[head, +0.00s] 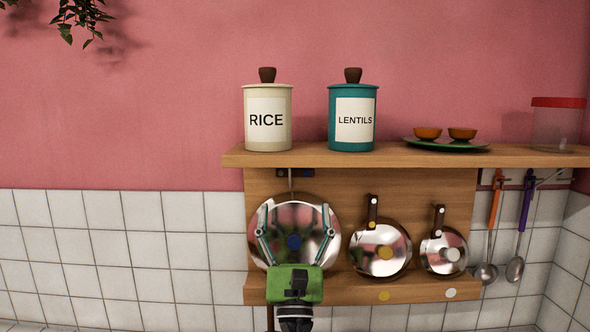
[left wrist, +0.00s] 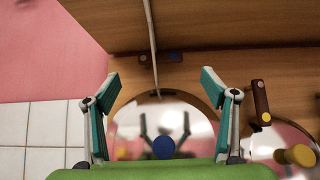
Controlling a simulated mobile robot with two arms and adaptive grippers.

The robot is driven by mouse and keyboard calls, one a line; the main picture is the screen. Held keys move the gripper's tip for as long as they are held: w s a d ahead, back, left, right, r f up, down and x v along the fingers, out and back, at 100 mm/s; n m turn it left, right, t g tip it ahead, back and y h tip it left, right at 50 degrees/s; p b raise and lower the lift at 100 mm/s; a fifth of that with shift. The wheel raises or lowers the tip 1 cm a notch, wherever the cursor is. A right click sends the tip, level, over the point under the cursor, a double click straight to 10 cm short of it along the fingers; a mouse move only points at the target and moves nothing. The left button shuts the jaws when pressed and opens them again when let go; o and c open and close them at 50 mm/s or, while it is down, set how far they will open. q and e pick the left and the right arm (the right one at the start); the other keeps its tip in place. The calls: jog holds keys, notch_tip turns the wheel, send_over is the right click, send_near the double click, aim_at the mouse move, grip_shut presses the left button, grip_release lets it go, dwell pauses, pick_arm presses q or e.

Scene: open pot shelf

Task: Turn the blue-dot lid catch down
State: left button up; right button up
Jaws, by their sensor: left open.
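The blue-dot lid catch (head: 308,173) is a small dark bar under the upper shelf, above the large steel lid (head: 294,212) with the blue knob. In the left wrist view the catch (left wrist: 175,57) lies sideways, its blue dot at the right end. A thin pale rod crosses in front of it and hides its middle. My left gripper (head: 295,207) is open and empty in front of the large lid, its fingertips apart on either side and below the catch. In the left wrist view the gripper (left wrist: 160,78) frames the lid. My right gripper is not in view.
Two smaller lids with a yellow knob (head: 386,253) and a white knob (head: 452,254) stand right, their catches pointing down. The upper shelf (head: 220,160) overhangs, bearing the rice jar (head: 267,135) and lentils jar (head: 352,140). Ladles (head: 515,268) hang far right. Left tiles are clear.

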aim_at(295, 175)
pick_arm(q)
jog(key=p+x, duration=0.3)
jog(key=x, duration=0.7)
jog(key=shift+w+r+p, duration=0.1)
jog(key=shift+w+p, duration=0.15)
jog(key=shift+p, duration=0.1)
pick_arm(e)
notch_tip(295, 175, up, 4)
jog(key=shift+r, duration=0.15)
pick_arm(q)
jog(key=c, duration=1.6)
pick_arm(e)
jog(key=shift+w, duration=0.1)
